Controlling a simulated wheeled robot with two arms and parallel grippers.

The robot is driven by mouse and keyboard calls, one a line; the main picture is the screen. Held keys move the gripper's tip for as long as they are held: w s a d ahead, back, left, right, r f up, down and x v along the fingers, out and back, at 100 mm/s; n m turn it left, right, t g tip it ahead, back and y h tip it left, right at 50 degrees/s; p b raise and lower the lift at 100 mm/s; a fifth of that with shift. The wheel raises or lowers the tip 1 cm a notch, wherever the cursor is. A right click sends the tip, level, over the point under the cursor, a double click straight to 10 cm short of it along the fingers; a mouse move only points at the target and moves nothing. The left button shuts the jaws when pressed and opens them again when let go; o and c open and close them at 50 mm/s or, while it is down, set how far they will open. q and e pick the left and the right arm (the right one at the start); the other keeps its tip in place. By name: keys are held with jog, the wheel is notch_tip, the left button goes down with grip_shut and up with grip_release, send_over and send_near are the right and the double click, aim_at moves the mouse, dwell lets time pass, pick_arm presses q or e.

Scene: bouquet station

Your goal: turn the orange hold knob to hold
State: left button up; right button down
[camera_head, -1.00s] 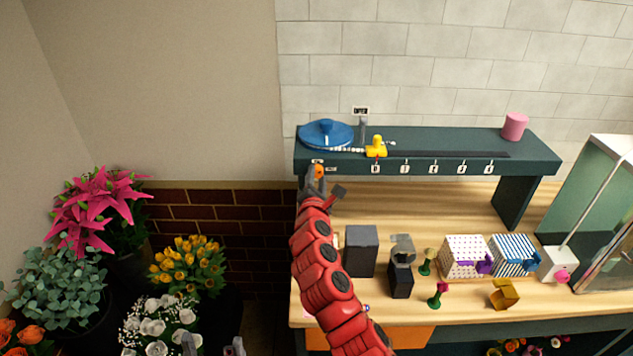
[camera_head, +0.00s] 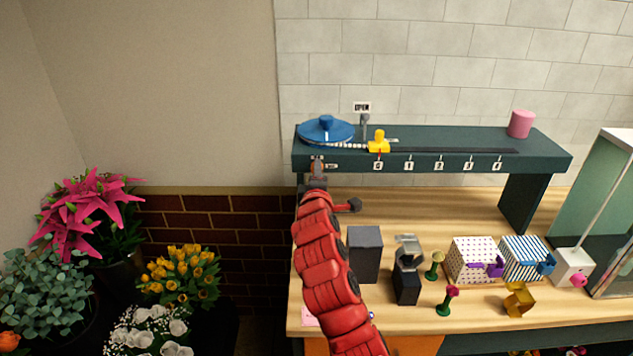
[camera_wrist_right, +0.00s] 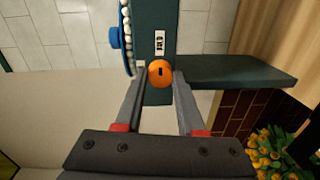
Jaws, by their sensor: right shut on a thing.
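The orange knob (camera_wrist_right: 160,72) is on the front face of the dark green shelf (camera_head: 440,163), at its left end. In the right wrist view it is round with a short dark mark that looks upright, and a small white label (camera_wrist_right: 160,42) sits beside it; I cannot read the label surely. My right gripper (camera_wrist_right: 161,78) is shut on the knob, a fingertip at each side. In the head view the right gripper (camera_head: 317,170) covers most of the knob. My left gripper is not in view.
On the shelf are a blue disc (camera_head: 326,130), a yellow slider (camera_head: 379,143) by a numbered scale, a small sign (camera_head: 362,107) reading OPEN, and a pink cylinder (camera_head: 521,123). Below, the wooden bench holds a dark block (camera_head: 365,254) and patterned boxes (camera_head: 473,257). Flowers stand at left.

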jog(key=shift+f+m+b, duration=0.1)
jog(key=shift+m+b, duration=0.2)
jog(key=shift+m, duration=0.1)
jog(key=c, duration=0.5)
grip_release()
jog(key=s+b, duration=0.1)
jog(key=s, duration=0.4)
jog(key=s+b, duration=0.2)
jog(key=s, duration=0.4)
jog(key=s+r+b, duration=0.1)
jog(key=s, duration=0.5)
jog(key=shift+s+r+b, duration=0.1)
jog(key=shift+s+b, duration=0.1)
jog(key=shift+b, duration=0.1)
